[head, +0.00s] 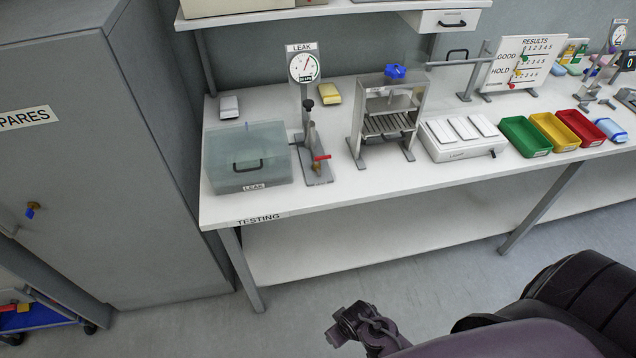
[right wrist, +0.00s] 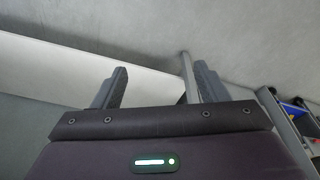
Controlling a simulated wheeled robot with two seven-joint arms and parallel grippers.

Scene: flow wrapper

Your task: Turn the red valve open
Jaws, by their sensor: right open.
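The red valve (head: 321,158) is a small red lever on a brass body, low on the grey stand of the leak gauge (head: 304,66) on the testing bench. The gauge is round and white, under a LEAK sign. My right gripper (head: 350,322) is in front of the bench and below its top, well apart from the valve. In the right wrist view my right gripper (right wrist: 156,88) has its fingers wide apart with nothing between them. The valve does not show in the right wrist view. My left gripper is not in view.
A clear lidded LEAK box (head: 246,158) stands left of the valve. A metal press-like frame (head: 390,120) with a blue knob stands to its right. Green (head: 525,136), yellow and red trays lie further right. A grey cabinet (head: 90,150) borders the bench at left. The floor in front is clear.

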